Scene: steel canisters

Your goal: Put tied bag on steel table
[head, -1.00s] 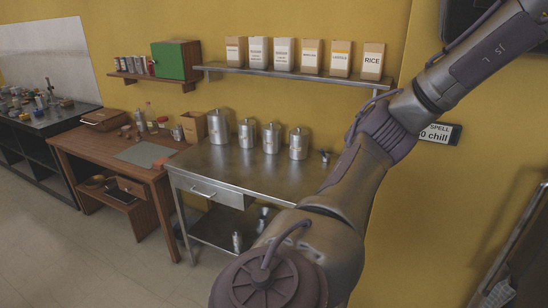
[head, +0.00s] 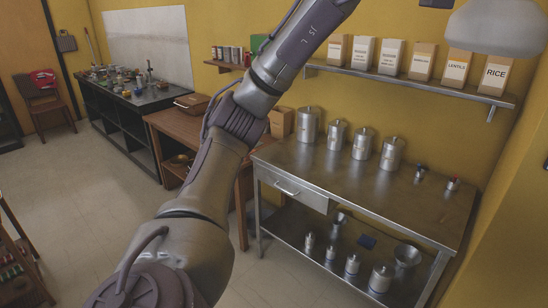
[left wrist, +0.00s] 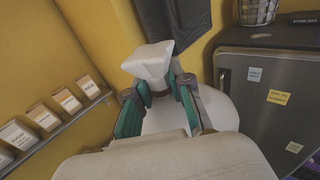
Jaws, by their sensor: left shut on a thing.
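The tied bag (left wrist: 151,62) is a white, pinched bundle in the left wrist view. My left gripper (left wrist: 158,88), with teal fingers, is shut on it and holds it up in the air. The steel table (head: 330,178) stands right of centre in the head view, with a drawer and a lower shelf. My arm crosses the head view in front of the table's left side; I cannot make out the gripper there. My right gripper is in neither view.
Several steel canisters (head: 308,126) line the table's back, with small items (head: 452,184) at its right end. The middle and front of the top are clear. A wall shelf (head: 400,80) with labelled packets hangs above. A fridge (left wrist: 270,95) shows in the wrist view.

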